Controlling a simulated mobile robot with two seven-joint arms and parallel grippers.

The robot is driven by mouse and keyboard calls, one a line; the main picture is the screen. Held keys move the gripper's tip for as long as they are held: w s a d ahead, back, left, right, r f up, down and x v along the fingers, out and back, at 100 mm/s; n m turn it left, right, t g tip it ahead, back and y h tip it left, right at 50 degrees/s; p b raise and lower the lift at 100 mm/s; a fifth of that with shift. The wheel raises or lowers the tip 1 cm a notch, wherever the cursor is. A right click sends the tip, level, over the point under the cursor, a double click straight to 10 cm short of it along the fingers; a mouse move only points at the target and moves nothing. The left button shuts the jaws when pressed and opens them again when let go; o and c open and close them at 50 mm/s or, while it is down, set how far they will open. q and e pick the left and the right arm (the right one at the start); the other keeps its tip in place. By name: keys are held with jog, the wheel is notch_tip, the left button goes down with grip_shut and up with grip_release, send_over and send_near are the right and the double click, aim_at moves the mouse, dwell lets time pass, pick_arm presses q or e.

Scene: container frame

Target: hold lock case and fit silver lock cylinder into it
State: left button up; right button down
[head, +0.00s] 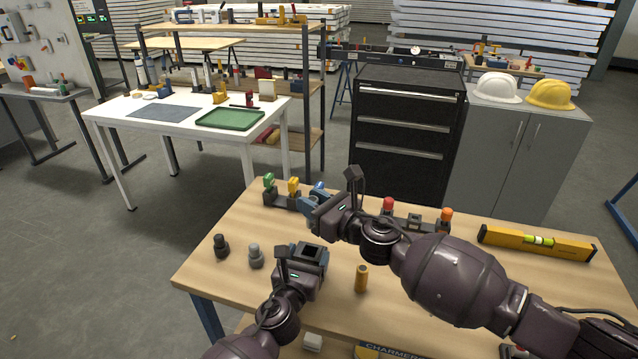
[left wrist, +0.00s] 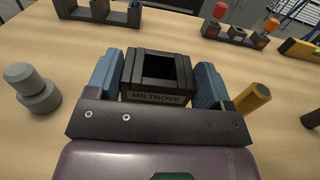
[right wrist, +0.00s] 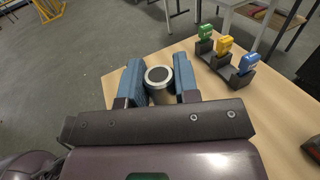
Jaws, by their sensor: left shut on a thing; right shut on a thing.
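My left gripper (head: 308,254) is shut on the lock case (left wrist: 160,72), a black box with a square opening on top and a label reading MILTROVE. The case is upright, between the blue fingers (left wrist: 158,85), low over the wooden table. My right gripper (head: 314,204) is shut on the silver lock cylinder (right wrist: 158,77). In the right wrist view, its round silver end with a dark centre shows between the fingertips. The cylinder is apart from the case, farther back and higher. In the head view it is hidden by the gripper.
A rack with green, yellow and blue pieces (right wrist: 227,58) is at the back.

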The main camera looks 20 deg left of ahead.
aim_at(309, 227)
jog(key=shift+s+a+f, duration=0.1)
jog(key=shift+s+f, duration=0.1)
jog(key=shift+f, duration=0.1)
jog(key=shift+s+a+n+g+y, duration=0.15)
jog(key=shift+s+n+g+y, duration=0.25)
jog(key=shift+g, duration=0.3)
jog(key=shift+f, duration=0.15)
jog(key=shift+f, duration=2.45)
jog(key=shift+f, duration=0.5)
jog(key=shift+r, duration=3.55)
